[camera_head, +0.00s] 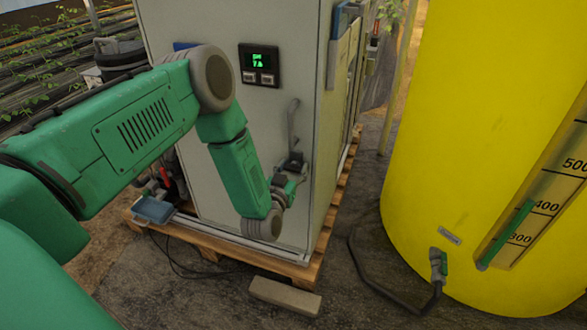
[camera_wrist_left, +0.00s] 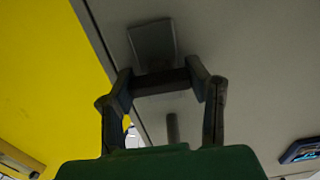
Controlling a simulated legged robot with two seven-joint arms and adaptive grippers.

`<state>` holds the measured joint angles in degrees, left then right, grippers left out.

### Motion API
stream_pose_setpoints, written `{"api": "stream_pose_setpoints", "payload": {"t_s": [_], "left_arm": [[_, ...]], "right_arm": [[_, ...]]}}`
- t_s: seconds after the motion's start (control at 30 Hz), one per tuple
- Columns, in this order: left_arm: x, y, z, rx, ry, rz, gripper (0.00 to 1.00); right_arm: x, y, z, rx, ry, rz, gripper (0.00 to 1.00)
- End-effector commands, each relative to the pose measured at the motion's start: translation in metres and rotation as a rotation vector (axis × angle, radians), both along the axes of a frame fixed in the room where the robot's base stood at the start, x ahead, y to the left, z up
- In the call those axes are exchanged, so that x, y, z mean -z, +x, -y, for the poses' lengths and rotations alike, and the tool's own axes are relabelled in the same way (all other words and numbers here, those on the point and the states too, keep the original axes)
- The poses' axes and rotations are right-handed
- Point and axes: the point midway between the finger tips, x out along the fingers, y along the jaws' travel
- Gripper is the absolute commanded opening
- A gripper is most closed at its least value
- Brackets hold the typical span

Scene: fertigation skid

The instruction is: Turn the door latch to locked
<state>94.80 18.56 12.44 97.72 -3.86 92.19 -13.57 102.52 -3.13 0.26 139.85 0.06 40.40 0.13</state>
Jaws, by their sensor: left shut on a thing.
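The door latch shows as a dark piece (camera_head: 292,163) low on the pale cabinet door (camera_head: 262,130), near its right edge. My left gripper (camera_head: 291,176) reaches it from the front and is shut on it. In the left wrist view, the two fingers of my left gripper (camera_wrist_left: 160,86) stand on either side of a dark crossbar, the latch (camera_wrist_left: 160,80). The fingers hide part of the latch, and I cannot read its exact angle or any lock mark. My right gripper is not in view.
A grey upright handle (camera_head: 293,125) is just above the latch. A lit display (camera_head: 259,65) sits higher on the door. The cabinet stands on a wooden pallet (camera_head: 225,262). A yellow tank (camera_head: 450,130) stands at right, with a hose (camera_head: 375,285) and grey block (camera_head: 285,297) on the floor.

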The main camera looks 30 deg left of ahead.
Motion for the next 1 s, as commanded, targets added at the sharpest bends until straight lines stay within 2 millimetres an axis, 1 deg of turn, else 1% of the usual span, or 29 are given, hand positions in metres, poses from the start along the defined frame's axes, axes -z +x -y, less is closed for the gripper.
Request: {"api": "stream_pose_setpoints", "payload": {"t_s": [0.17, 0.37, 0.63, 1.0], "left_arm": [[-0.0013, 0.0007, 0.0002, 0.001, -0.048, 0.015, 0.15], [-0.0015, 0.0004, -0.0008, 0.0, -0.17, 0.044, 0.15], [-0.0006, -0.0001, -0.0022, -0.003, -0.413, 0.102, 0.15], [0.0006, -0.0005, -0.0044, -0.005, -0.753, 0.187, 0.15]], "right_arm": [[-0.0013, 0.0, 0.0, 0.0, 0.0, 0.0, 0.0], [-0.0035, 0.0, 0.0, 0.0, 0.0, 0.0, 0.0], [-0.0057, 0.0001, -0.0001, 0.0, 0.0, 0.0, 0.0], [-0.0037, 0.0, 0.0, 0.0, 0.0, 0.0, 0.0]]}}
